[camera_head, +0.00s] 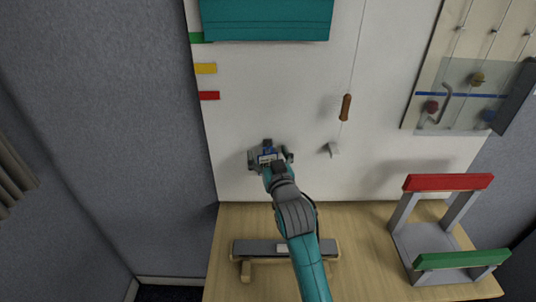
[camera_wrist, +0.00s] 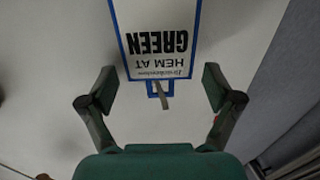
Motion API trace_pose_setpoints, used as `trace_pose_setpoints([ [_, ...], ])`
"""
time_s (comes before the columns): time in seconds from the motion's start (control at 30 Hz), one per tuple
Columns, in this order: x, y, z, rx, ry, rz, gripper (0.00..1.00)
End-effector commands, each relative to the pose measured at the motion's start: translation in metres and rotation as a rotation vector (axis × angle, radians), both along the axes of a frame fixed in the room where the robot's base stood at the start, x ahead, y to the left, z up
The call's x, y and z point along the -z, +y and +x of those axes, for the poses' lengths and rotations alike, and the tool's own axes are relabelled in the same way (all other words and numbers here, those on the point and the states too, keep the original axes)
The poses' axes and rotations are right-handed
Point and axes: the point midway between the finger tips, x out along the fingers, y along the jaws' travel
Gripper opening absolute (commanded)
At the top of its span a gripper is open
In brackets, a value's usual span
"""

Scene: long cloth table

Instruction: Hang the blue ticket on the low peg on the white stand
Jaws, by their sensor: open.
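The blue ticket (camera_wrist: 158,40) has a blue border and a white face reading "HEM AT GREEN", upside down in the wrist view. Its blue tab (camera_wrist: 155,88) lies between my fingers, and a short grey peg (camera_wrist: 164,97) shows at the tab, seemingly through its hole. My gripper (camera_wrist: 160,90) is open, with one finger on each side of the tab and clear gaps to both. In the head view my gripper (camera_head: 270,157) is in front of the lower white panel (camera_head: 240,120). It mostly hides the ticket there.
A teal cloth (camera_head: 266,20) hangs above, beside green, yellow and red (camera_head: 209,95) markers. A wooden handle (camera_head: 346,108) hangs on a cord at right. A rack with red (camera_head: 448,182) and green bars stands on the wooden table (camera_head: 360,255). A grey-topped block (camera_head: 258,247) lies below my arm.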

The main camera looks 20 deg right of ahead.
Motion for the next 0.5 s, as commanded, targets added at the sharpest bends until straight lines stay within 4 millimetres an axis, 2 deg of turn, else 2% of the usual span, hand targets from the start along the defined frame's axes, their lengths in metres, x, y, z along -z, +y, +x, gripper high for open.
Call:
trace_pose_setpoints([
  [0.17, 0.000, 0.000, -0.002, 0.000, 0.000, 0.000, 0.90],
  [0.27, 0.001, 0.001, -0.010, 0.000, 0.002, 0.000, 0.90],
  [0.5, 0.001, 0.003, -0.054, 0.000, 0.001, 0.000, 0.90],
])
